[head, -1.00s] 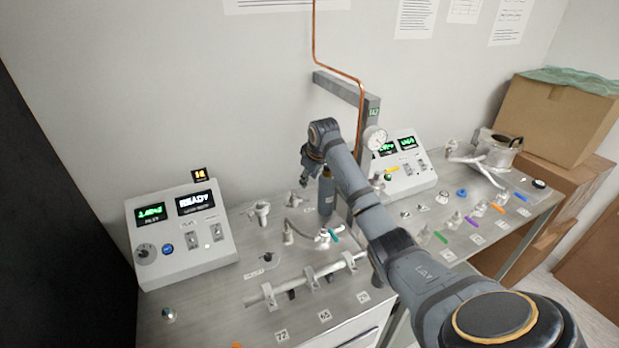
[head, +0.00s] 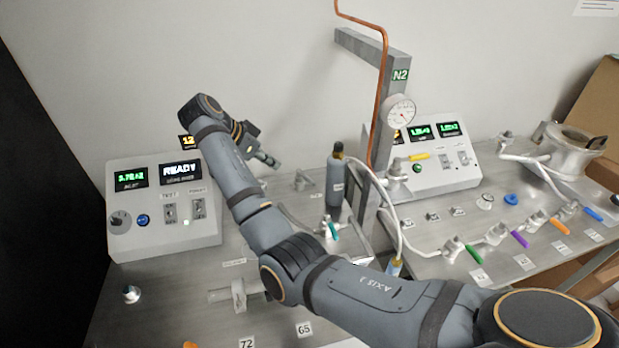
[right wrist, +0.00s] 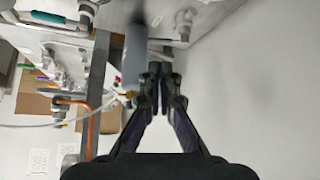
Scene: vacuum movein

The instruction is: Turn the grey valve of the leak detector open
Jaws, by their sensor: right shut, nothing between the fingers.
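The leak detector (head: 165,205) is the light grey console at the left in the head view, with its display reading READY. A small grey metal fitting with a short bar (head: 303,180) stands on the bench between the console and the dark gas cylinder (head: 336,182). I cannot tell for sure that it is the grey valve. My right gripper (head: 269,160) is shut and empty, left of that fitting and apart from it. In the right wrist view the closed fingers (right wrist: 160,78) point past the cylinder (right wrist: 134,58). My forearm hides part of the bench. My left gripper is not in view.
A valve with a teal handle (head: 332,231) stands in front of the cylinder. A copper pipe (head: 380,110) and pressure gauge (head: 401,110) rise by the N2 post. A second console (head: 440,172) and several coloured-handled valves fill the right side.

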